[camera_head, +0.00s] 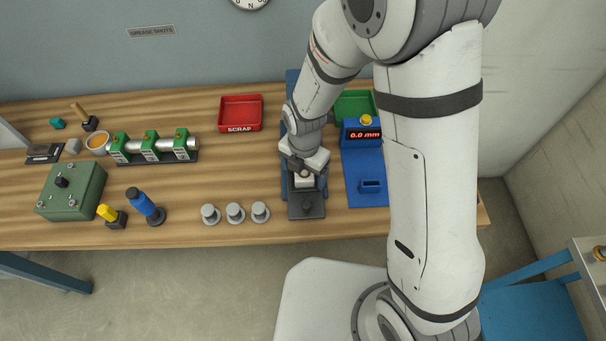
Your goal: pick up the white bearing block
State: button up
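The white bearing block (304,180) sits low on a dark fixture (306,208) near the front of the wooden bench. It shows as a small pale block, partly hidden by my arm's end. My gripper (304,171) is directly over the block, pointing down at it. The fingers are small and mostly hidden by the wrist, so I cannot tell whether they touch the block or are closed on it.
A red scrap tray (240,128) stands behind to the left. A blue gauge (365,190) reading 0.0 mm stands just right of the fixture, before a green tray (355,92). Several grey cylinders (235,212) stand left. Bare wood lies between the red tray and the cylinders.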

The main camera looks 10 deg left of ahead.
jog(key=c, duration=1.1)
jog(key=shift+c, duration=0.2)
jog(key=shift+r, duration=0.15)
